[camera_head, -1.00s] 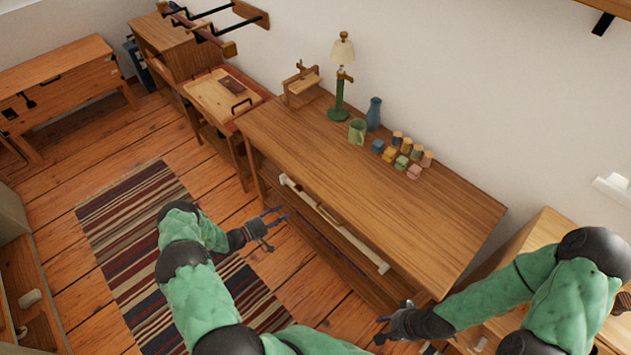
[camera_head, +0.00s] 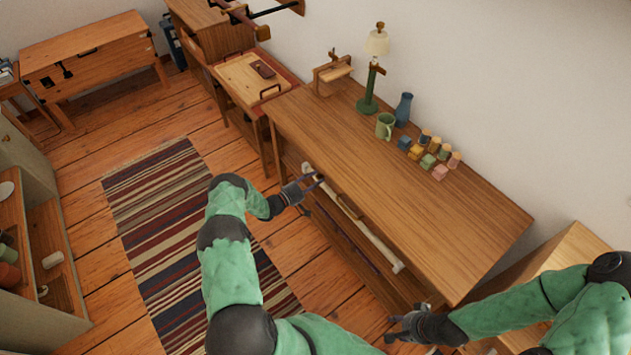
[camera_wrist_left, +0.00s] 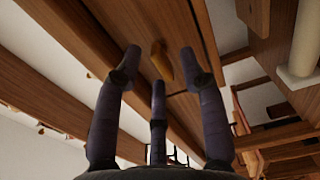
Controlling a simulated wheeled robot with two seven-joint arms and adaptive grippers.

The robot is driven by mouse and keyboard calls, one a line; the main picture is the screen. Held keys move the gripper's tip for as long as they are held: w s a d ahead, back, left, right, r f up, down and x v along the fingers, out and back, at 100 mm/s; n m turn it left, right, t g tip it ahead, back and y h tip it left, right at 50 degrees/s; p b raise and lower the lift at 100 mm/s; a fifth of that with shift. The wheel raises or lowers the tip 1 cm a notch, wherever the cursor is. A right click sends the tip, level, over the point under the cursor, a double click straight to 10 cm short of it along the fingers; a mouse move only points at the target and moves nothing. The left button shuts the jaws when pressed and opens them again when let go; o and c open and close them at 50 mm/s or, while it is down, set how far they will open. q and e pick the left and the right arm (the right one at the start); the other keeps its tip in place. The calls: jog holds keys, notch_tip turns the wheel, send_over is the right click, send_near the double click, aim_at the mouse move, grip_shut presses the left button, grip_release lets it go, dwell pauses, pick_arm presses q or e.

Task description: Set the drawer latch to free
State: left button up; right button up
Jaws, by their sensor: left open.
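A small orange-brown wooden piece (camera_wrist_left: 162,60), which looks like the drawer latch, sits on a wooden face in the left wrist view, beyond my fingertips. Its setting cannot be read. My left gripper (camera_head: 314,184) is at the front of the long wooden table (camera_head: 400,190), near the far-left end of a white bar. In the wrist view its spread fingers (camera_wrist_left: 165,75) are open and empty, with the wooden piece between their lines and apart from them. My right gripper (camera_head: 392,327) is low by the table's near-right corner; its fingers are too small to judge.
The white bar (camera_head: 375,242) runs along the table's front. A lamp (camera_head: 371,85), green mug (camera_head: 385,126), blue vase (camera_head: 403,109) and several small coloured blocks (camera_head: 429,161) stand at the back. Floor over the striped rug (camera_head: 165,205) is open. A desk (camera_head: 245,78) adjoins the table's left.

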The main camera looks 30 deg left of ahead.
pick_arm(q)
jog(key=shift+w, duration=0.15)
grip_shut()
dwell(0.4)
jog(key=shift+a+f+n+b, duration=0.1)
jog(key=shift+n+b, duration=2.05)
jog(key=shift+n, duration=2.3)
jog(key=shift+a+f+n+b, duration=0.1)
jog(key=shift+n+b, duration=2.05)
jog(key=shift+n, duration=2.3)
